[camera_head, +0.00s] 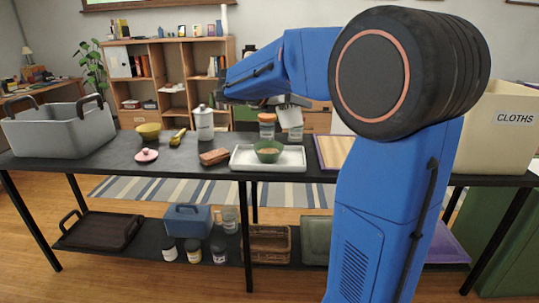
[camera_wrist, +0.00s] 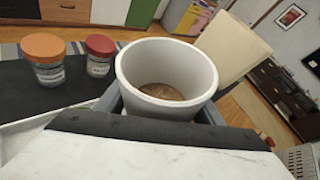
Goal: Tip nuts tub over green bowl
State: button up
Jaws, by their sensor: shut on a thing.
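The nuts tub (camera_head: 290,118) is a pale grey-white round tub. In the head view it hangs from my gripper (camera_head: 284,101), a little tilted, above the back right part of the white tray. In the wrist view the tub (camera_wrist: 168,62) is open-topped, with brown contents low inside. My gripper (camera_wrist: 163,108) is shut on it, with a finger at each side. The green bowl (camera_head: 268,156) stands upright on the white tray (camera_head: 240,165), below and slightly left of the tub. What lies inside the bowl is too small to tell.
An orange-lidded jar (camera_head: 267,127) stands behind the bowl; a red-lidded jar (camera_wrist: 100,58) is near it in the wrist view. A cloths bin (camera_head: 495,145) is right.

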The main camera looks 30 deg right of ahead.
notch_tip(320, 180, up, 28)
jog(key=w+m+t, duration=0.1)
jog(key=shift+w+a+m+y, duration=0.2)
jog(key=shift+m+y, duration=0.1)
jog(key=shift+m, duration=0.1)
jog(key=shift+s, duration=0.1)
jog(key=shift+m+t, duration=0.3)
jog(key=s+r, duration=0.2)
jog(key=r, duration=0.1)
jog(key=shift+s+d, duration=0.4)
jog(key=shift+r, duration=0.1)
notch_tip(320, 180, up, 4)
jog(key=shift+f, duration=0.1)
